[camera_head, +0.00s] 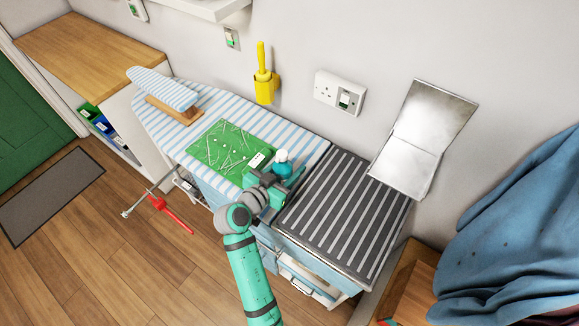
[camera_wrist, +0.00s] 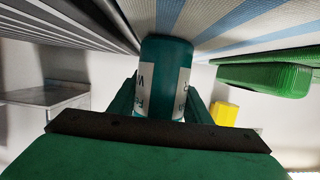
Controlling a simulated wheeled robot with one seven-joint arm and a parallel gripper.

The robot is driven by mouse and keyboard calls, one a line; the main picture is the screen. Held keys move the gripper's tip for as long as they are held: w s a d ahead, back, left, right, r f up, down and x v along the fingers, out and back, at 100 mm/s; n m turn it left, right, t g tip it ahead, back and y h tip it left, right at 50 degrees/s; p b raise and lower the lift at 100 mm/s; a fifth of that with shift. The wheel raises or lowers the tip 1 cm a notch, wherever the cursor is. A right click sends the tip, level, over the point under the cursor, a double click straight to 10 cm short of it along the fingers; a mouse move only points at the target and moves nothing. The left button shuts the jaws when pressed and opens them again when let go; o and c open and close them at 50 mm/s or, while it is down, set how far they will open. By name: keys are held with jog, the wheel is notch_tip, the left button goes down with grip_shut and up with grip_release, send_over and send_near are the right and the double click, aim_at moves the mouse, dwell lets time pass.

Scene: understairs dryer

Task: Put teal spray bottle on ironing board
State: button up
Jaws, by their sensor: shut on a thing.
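The teal spray bottle (camera_head: 283,168) has a pale top and is partly hidden by my gripper in the head view. My gripper (camera_head: 280,177) is shut on it, near the right end of the blue-and-white striped ironing board (camera_head: 307,149). In the wrist view the bottle (camera_wrist: 166,75), with a white label, is between my gripper's fingers (camera_wrist: 160,100). The striped board (camera_wrist: 235,25) appears at the top of that view, close to the bottle's end. I cannot tell whether the bottle touches the board.
A green mat (camera_head: 215,143) with thin pale items lies on the board just left of the bottle. A small striped sleeve board (camera_head: 165,88) stands at the far left. A dark striped top (camera_head: 340,215) adjoins on the right. A yellow holder (camera_head: 265,88) is on the wall.

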aim_at(278, 179)
jog(key=shift+f, duration=0.1)
jog(key=o, duration=1.3)
jog(key=shift+r, duration=0.2)
jog(key=v, duration=1.2)
jog(key=shift+s+d+f, duration=0.1)
jog(key=shift+d, duration=0.05)
